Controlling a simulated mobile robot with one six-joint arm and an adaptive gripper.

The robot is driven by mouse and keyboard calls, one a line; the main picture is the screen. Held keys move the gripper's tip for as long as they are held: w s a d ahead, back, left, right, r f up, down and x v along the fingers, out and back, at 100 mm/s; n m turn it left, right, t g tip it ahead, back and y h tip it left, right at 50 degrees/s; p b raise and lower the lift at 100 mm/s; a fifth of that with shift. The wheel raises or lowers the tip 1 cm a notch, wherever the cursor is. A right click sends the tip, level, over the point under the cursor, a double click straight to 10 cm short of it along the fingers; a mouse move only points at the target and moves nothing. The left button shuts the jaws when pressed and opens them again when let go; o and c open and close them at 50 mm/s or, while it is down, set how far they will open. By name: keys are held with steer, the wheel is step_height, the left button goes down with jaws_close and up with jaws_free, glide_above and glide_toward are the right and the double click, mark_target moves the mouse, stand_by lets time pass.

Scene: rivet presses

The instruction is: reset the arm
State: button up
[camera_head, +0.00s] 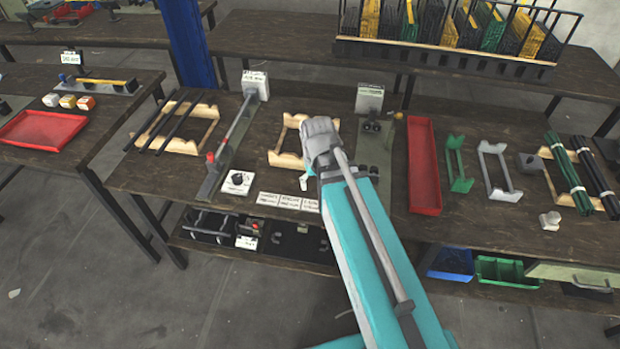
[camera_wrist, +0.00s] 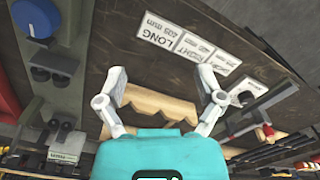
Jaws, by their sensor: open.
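My gripper (camera_wrist: 161,100) is open in the wrist view, its two grey fingers spread wide with a gap between them. A notched wooden rack (camera_wrist: 158,105) shows between and beyond the fingers; I cannot tell whether they touch it. Nothing is held. In the head view my teal arm reaches from the lower right over the workbench (camera_head: 340,235), and its grey wrist joint stands in front of the same wooden rack (camera_head: 283,155). The gripper's fingertips are mostly hidden behind the arm there.
A press with a long bar (camera_head: 232,130) stands left of my arm; another press (camera_head: 368,105) stands behind it. A red tray (camera_head: 424,165), green rack (camera_head: 457,165) and grey rack (camera_head: 495,170) lie to the right. White label cards (camera_head: 288,202) lie near the front edge.

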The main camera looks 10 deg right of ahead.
steer(key=shift+s+d, duration=0.1)
steer(key=shift+s, duration=0.05)
steer(key=s+d+m, duration=0.1)
steer(key=s+d, duration=0.1)
steer(key=s, duration=0.1)
steer(key=shift+d, duration=0.1)
stand_by(0.4)
